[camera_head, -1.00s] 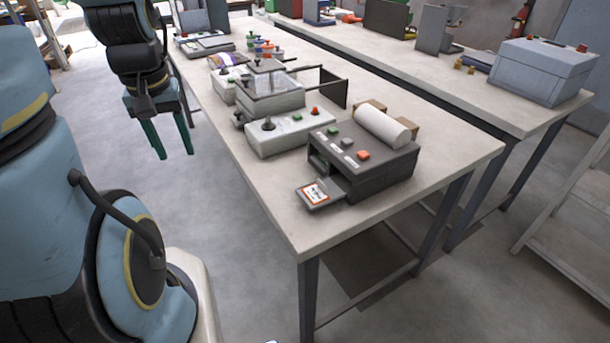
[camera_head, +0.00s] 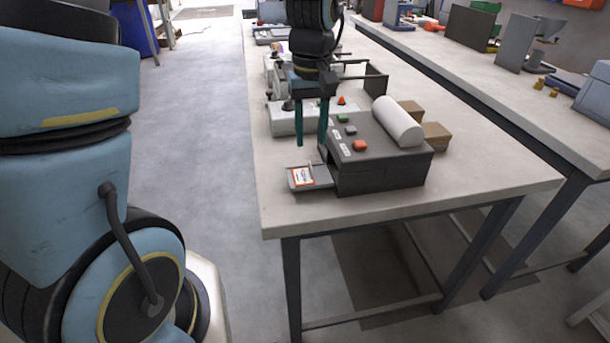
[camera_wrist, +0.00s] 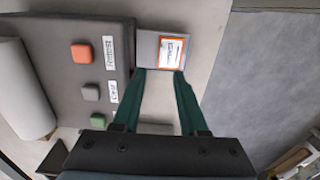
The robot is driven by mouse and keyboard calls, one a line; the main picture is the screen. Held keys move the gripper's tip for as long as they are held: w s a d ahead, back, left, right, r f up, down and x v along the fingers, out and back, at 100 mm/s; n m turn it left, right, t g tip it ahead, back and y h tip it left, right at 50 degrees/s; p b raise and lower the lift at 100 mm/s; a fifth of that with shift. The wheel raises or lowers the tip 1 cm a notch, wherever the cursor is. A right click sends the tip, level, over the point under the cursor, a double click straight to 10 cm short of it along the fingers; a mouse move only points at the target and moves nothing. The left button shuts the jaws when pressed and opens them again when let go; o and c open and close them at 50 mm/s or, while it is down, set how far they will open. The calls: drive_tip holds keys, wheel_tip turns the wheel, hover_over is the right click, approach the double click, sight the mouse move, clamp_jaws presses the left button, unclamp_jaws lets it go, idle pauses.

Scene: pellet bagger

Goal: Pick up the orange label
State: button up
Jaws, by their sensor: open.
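The orange label (camera_head: 302,176) is a small white card with an orange border. It lies on the grey output tray (camera_head: 325,178) of the dark label printer (camera_head: 385,170), near the table's front left corner. In the wrist view the label (camera_wrist: 171,50) lies on the tray (camera_wrist: 147,45), just beyond the fingertips. My gripper (camera_head: 311,142) points down with green fingers, above and slightly behind the tray in the head view. It is open and empty; the wrist view shows the gap between its fingertips (camera_wrist: 160,72).
The printer has an orange button (camera_head: 360,145), grey and green buttons and a white paper roll (camera_head: 397,122) on top. A light control box (camera_head: 290,118) stands behind it. Small cardboard boxes (camera_head: 436,136) sit to the right. The front right of the table is clear.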

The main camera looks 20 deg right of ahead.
sight(310, 164)
drive_tip(key=shift+f+p, duration=0.9)
drive_tip(key=shift+f, duration=2.6)
clamp_jaws()
